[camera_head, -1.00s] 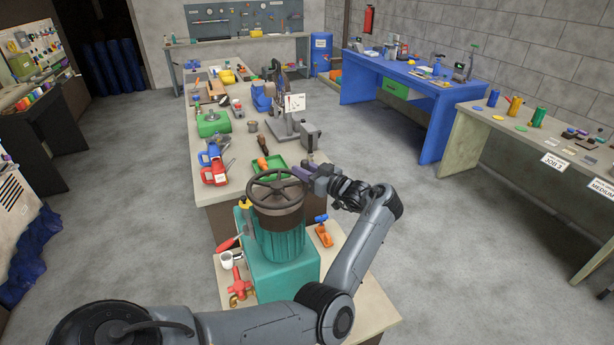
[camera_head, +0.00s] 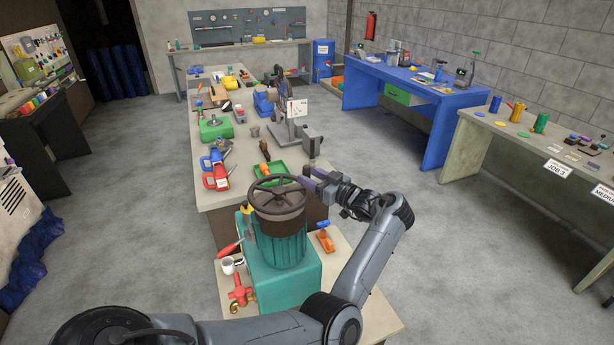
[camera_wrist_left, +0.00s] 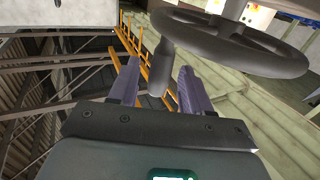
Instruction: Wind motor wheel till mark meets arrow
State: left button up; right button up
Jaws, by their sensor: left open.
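The motor is a green ribbed housing (camera_head: 280,247) on a teal base, with a dark brown collar on top. A dark spoked wheel (camera_head: 277,189) sits above the collar; its rim also shows in the left wrist view (camera_wrist_left: 232,44). My left gripper (camera_head: 309,183) is open just right of the wheel. In the left wrist view, a dark rounded handle (camera_wrist_left: 158,75) stands between my spread purple fingers, below the rim's left end, with gaps visible on both sides. I cannot make out the mark or the arrow. My right gripper is out of view.
A red-handled screwdriver (camera_head: 230,248), a white mug (camera_head: 228,265), a red valve (camera_head: 240,292) and an orange tool (camera_head: 325,240) surround the motor. A green tray (camera_head: 272,173) lies behind it. A grey press (camera_head: 290,130) stands farther back.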

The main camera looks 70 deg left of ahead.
pick_arm(q)
jog(key=b+v, duration=0.1)
jog(key=v, duration=0.7)
jog(key=shift+w+d, duration=0.15)
jog(key=shift+d, duration=0.15)
